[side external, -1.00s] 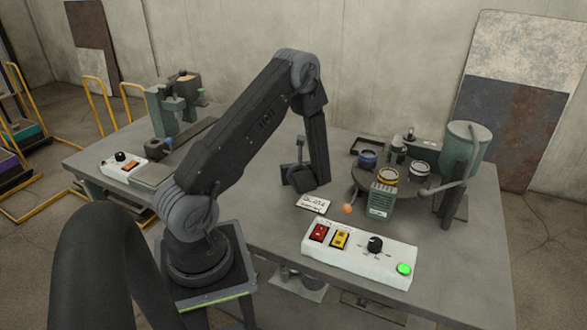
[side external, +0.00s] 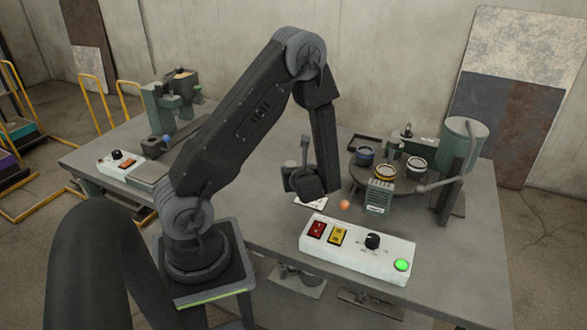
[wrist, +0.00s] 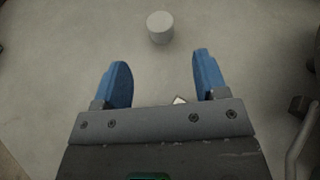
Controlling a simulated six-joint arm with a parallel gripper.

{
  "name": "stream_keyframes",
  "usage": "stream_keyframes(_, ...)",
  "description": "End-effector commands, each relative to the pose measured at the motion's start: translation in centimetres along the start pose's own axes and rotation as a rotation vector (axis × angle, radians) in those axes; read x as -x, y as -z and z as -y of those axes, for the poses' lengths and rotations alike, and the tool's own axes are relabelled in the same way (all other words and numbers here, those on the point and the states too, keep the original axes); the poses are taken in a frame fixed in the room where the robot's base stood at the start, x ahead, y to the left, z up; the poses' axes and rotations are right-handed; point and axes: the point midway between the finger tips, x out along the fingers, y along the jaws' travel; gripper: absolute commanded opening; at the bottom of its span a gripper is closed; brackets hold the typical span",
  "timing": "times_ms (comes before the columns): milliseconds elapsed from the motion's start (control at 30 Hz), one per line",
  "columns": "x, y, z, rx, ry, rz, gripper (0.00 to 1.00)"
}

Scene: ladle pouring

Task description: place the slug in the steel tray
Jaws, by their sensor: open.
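A short pale grey cylinder, which looks like the slug (wrist: 160,26), stands on the worktop at the top middle of the wrist view. My gripper (wrist: 163,62) has its two blue fingers wide apart, with nothing between them, and the slug lies ahead of the fingertips. In the side view my gripper (side external: 310,184) is low over the bench beside the white card, and its fingertips are hidden. I cannot make out the slug there. A shallow dark tray (side external: 364,141), perhaps the steel tray, lies at the back of the bench, left of the green tank.
A round stand with several cups (side external: 385,173), a green tank (side external: 465,140) and an orange ball (side external: 344,205) are to my gripper's right. A white control box (side external: 358,250) with a lit green button sits in front. A white card (side external: 309,203) is partly covered by my gripper.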

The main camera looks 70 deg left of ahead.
Motion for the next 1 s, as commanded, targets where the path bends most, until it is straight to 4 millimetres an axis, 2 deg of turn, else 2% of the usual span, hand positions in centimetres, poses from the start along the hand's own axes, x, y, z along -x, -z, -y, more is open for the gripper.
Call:
stream_keyframes(200, 2.0, -0.3, 0.0, 0.019, -0.006, -0.001, 0.66)
stream_keyframes(367, 4.5, -2.6, -0.8, 0.202, -0.087, -0.021, 0.66)
stream_keyframes(500, 8.9, -5.1, -2.2, 0.509, -0.206, -0.095, 0.66)
stream_keyframes(667, 14.7, -6.3, -3.3, 0.879, -0.335, -0.254, 0.66)
stream_keyframes(900, 24.4, -7.6, -3.6, 1.384, -0.496, -0.622, 0.66)
stream_keyframes(1000, 28.3, -8.4, -3.5, 1.545, -0.552, -0.805, 0.66)
